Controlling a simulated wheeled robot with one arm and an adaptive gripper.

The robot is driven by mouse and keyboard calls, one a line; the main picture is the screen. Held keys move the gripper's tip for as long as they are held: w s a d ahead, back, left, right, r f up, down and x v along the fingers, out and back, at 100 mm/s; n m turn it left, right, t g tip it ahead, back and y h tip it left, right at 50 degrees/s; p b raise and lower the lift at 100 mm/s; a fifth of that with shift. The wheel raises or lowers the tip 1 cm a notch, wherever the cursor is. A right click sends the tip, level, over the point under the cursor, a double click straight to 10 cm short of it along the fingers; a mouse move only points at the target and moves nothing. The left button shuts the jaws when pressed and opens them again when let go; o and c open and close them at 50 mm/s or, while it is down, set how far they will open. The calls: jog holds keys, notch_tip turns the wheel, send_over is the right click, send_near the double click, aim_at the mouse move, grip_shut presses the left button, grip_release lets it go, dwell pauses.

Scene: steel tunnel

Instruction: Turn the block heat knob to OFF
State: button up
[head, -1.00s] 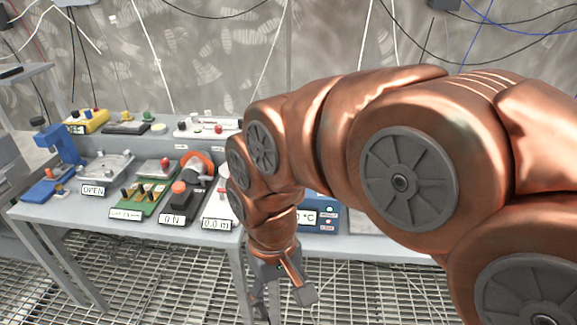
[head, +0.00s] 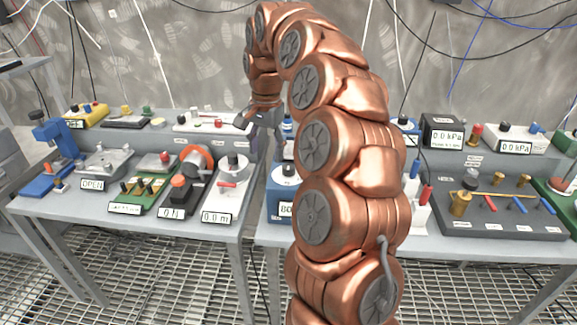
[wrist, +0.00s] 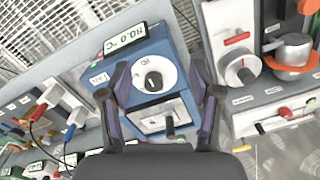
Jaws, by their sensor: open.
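The block heater is a blue box (wrist: 170,60) with a white dial and a black knob (wrist: 153,81) in the middle of the wrist view. A light mark shows on the knob; its setting is too small to read. A temperature display in °C (wrist: 125,39) sits on the box's edge. In the head view the blue box (head: 279,204) stands on the right table, its right part hidden behind my arm. My gripper (wrist: 159,72) is open and empty, with its fingers on either side of the dial in the wrist view, apart from the knob. The head view shows my gripper (head: 264,125) above the back of the tables.
Left of the heater, a white unit (head: 228,190) with a red lever and an orange-ringed pot (head: 196,160) stand close by. A grey valve board (head: 500,210) lies at the right. Cables hang on the back wall. My arm hides the middle of the right table.

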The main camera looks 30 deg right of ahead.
aim_at(289, 166)
jog(key=w+d+m, duration=0.1)
jog(key=d, duration=0.1)
jog(key=w+d+f+m, duration=0.1)
jog(key=d, duration=0.2)
jog(key=w+d+f+m, duration=0.1)
jog(key=d+m, duration=0.1)
jog(key=d, duration=0.1)
jog(key=shift+d+f+m, duration=0.25)
jog(key=shift+d+m, duration=0.05)
jog(key=shift+d, duration=0.1)
jog(key=shift+f+p, duration=0.8)
jog(key=shift+f, duration=3.05)
jog(key=c, duration=1.1)
